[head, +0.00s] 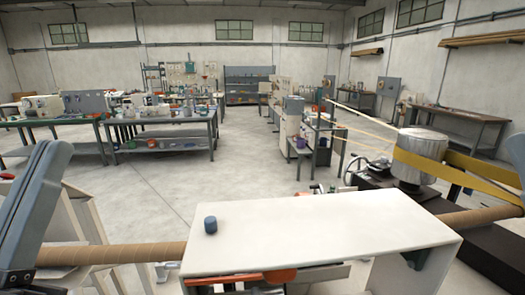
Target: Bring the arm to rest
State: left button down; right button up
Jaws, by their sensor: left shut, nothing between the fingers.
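My left arm comes in at the left edge as a blue-grey link. My left gripper (16,279) is the dark part low in the left corner, partly cut off by the frame, and it is shut. I see nothing held in it. It is close to the left end of a brown cardboard tube (110,254); I cannot tell if they touch. My right gripper is not in view.
A yellow belt (420,168) wraps a silver drum (422,145) at the right. Workbenches (165,128) stand farther back. Open floor (240,172) lies between.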

pick_arm(q)
notch_tip(320, 180, up, 40)
jog(key=s+d+h+p, duration=0.1)
jog(key=h+p, duration=0.1)
jog(key=p, duration=3.5)
jog(key=shift+s+d+r+p, duration=0.2)
jog(key=shift+s+d+p, duration=0.1)
jog(key=shift+d+p, duration=0.05)
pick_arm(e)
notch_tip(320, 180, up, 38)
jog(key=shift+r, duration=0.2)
